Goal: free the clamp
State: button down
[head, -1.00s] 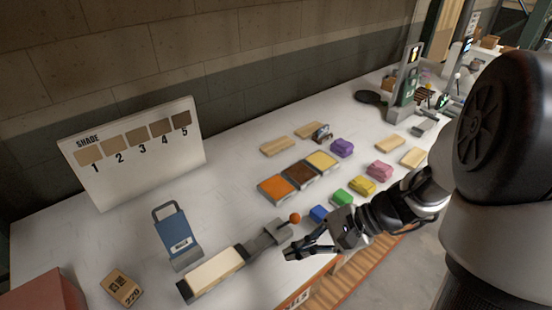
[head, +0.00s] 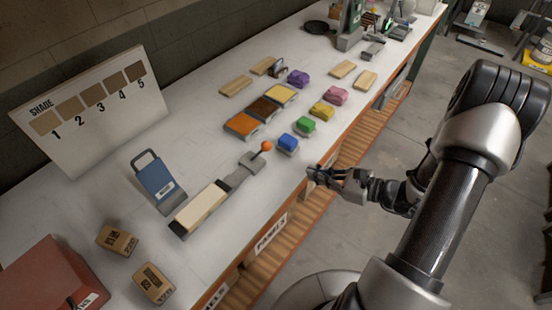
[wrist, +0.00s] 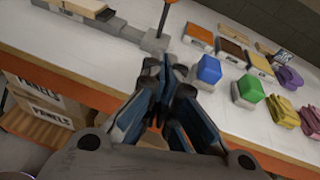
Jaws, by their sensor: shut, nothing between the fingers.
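The grey clamp (head: 240,172) sits on the white bench at the end of a pale wooden panel (head: 201,206). Its lever ends in an orange ball (head: 266,146) and stands up from the clamp. In the wrist view the clamp (wrist: 155,42) is beyond the fingertips, its lever (wrist: 167,15) rising out of the top of the picture. My gripper (head: 312,174) is shut and empty, right of the clamp at the bench's front edge, apart from the lever. Its blue-and-black fingers (wrist: 168,82) also show in the wrist view.
A blue labelled stand (head: 158,181) is behind the panel. Orange, brown and yellow trays lie behind the blocks.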

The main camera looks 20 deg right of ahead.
aim_at(259, 152)
jog(key=b+x, duration=0.2)
jog(key=x, duration=0.7)
jog(key=shift+w+a+f, duration=0.1)
jog(key=shift+a+f, duration=0.1)
jog(key=shift+a, duration=0.1)
jog(key=shift+w+a+r, duration=0.8)
jog(key=shift+w+a, duration=0.3)
jog(key=shift+a, duration=0.05)
jog(key=shift+w+a+r, duration=0.2)
jog(key=shift+a, duration=0.1)
jog(key=shift+r, duration=0.1)
jog(key=shift+w+a+r+g+h+p, duration=0.1)
jog(key=shift+w+r+g+h+p, duration=0.15)
jog(key=shift+p, duration=0.35)
